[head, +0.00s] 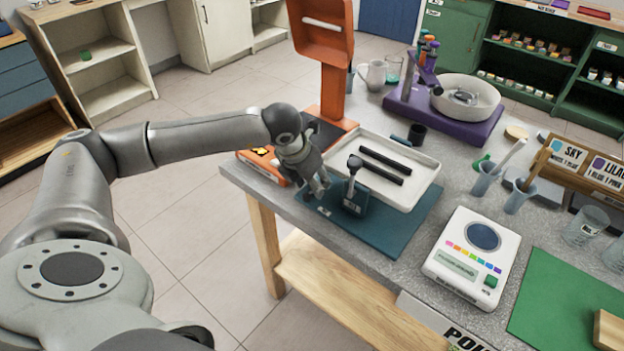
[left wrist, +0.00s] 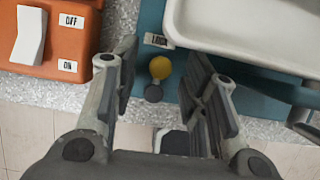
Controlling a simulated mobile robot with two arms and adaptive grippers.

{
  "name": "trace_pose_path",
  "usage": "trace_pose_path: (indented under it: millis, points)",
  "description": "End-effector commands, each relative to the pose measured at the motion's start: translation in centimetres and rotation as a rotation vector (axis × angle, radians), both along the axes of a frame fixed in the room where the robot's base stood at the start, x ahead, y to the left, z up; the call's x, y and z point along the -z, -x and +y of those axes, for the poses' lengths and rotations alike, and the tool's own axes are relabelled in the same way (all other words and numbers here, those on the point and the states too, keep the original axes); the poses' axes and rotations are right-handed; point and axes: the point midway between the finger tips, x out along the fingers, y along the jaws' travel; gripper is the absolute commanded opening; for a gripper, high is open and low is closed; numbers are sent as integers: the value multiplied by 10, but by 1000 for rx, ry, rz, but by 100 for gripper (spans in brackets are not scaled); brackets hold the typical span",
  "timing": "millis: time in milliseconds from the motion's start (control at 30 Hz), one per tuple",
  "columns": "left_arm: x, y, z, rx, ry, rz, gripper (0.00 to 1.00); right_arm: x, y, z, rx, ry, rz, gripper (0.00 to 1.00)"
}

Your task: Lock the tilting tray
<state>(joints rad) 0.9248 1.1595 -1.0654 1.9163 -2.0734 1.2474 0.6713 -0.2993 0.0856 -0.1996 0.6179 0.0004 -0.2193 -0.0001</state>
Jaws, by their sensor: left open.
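The tilting tray is a white rectangular tray (head: 425,172) on a teal base (head: 400,232); its pale rim (left wrist: 250,45) shows at the top right of the left wrist view. Two black bars (head: 384,165) lie in it. A black-knobbed lever (head: 354,164) stands at the tray's near side on a small labelled teal block. In the left wrist view a yellow ball knob (left wrist: 160,67) sits beside a label reading LOCK (left wrist: 158,40). My left gripper (head: 317,190) is open over the base's left end, its fingers (left wrist: 164,62) on either side of the yellow knob, apparently without touching. My right gripper is out of view.
An orange machine (head: 335,95) with an OFF/ON rocker switch (left wrist: 31,35) stands left of the tray, close to my gripper. A white scale (head: 472,260) stands to the right. A purple stand (head: 450,125) with a white bowl is behind. Floor is open left of the table.

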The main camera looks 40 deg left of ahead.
Motion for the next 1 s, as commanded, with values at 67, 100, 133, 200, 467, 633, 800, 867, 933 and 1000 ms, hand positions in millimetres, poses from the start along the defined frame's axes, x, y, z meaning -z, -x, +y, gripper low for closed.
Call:
trace_pose_path:
  millis: [67,100,133,200,467,633,800,867,933,1000]
  points:
    - [-6,2,1,-1,1,-2,40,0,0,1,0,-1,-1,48]
    - [-11,4,1,0,0,-2,40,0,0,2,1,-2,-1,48]
    - [-16,6,1,0,0,-2,40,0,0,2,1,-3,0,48]
    - [-28,11,1,1,-1,-4,40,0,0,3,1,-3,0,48]
    - [-79,32,2,1,-1,-5,40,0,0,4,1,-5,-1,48]
    - [-101,41,3,0,0,-3,40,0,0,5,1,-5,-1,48]
    - [-110,45,3,-1,0,-2,40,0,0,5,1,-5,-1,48]
    - [-110,45,3,-1,0,-1,40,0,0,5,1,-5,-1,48]
    - [-110,45,3,-1,0,-1,40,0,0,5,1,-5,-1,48]
    - [-110,45,3,-1,0,-1,40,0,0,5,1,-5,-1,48]
